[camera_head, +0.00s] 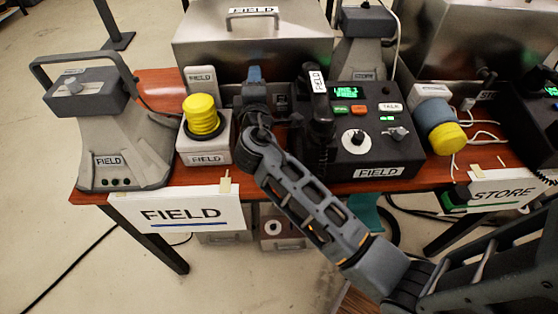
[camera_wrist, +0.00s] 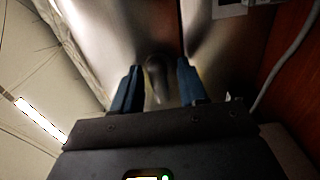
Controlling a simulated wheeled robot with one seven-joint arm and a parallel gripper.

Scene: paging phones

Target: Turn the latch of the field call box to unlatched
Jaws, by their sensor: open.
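The field call box (camera_head: 235,48) is a brushed-metal box with a top handle (camera_head: 252,12) and a FIELD label, at the back of the table. My gripper (camera_head: 254,76) is at its front face, fingers pointing at the metal. In the wrist view, a dark latch lever (camera_wrist: 157,78) sits on the metal face between my two blue open fingers (camera_wrist: 157,88). Its narrow end points down in that picture. I cannot tell whether the fingers touch it. In the head view the latch is hidden behind my gripper and arm.
A yellow button (camera_head: 202,116) stands left of my arm, and a black field phone console (camera_head: 375,160) with handset stands close on the right. A grey field stand (camera_head: 125,140) is at the far left. A similar metal box (camera_head: 450,40) stands at the back right.

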